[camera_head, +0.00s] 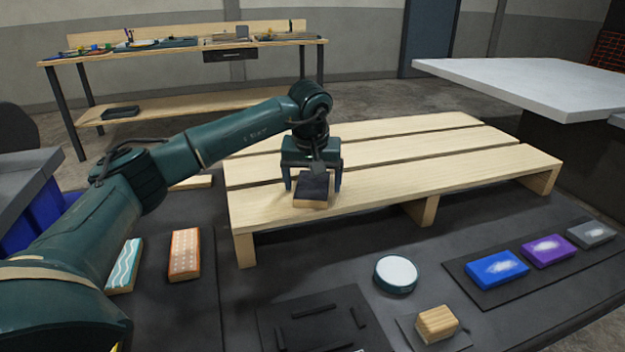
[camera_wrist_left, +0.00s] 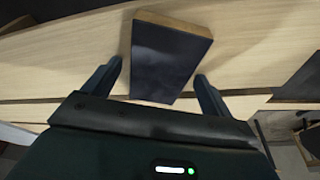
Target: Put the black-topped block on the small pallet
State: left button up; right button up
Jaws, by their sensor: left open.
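The black-topped block (camera_head: 312,188) has wooden sides and lies on the near slat of the small pallet (camera_head: 400,180), toward its left end. It also shows in the left wrist view (camera_wrist_left: 168,55), between the two fingers. My left gripper (camera_head: 313,182) is open over the block, with one finger on each side. In the left wrist view a gap shows between the block and each finger of the gripper (camera_wrist_left: 158,80). My right gripper is not in view.
An orange dotted block (camera_head: 184,254) and a teal wavy block (camera_head: 124,266) lie left of the pallet. A round white-topped disc (camera_head: 396,274), a plain wooden block (camera_head: 437,323) and blue (camera_head: 497,269), purple (camera_head: 548,250) and grey (camera_head: 591,234) blocks lie in front.

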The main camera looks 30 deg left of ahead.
aim_at(311, 192)
pick_arm(q)
jog(key=p+v, duration=0.1)
jog(key=v, duration=1.1)
jog(key=shift+r, duration=0.15)
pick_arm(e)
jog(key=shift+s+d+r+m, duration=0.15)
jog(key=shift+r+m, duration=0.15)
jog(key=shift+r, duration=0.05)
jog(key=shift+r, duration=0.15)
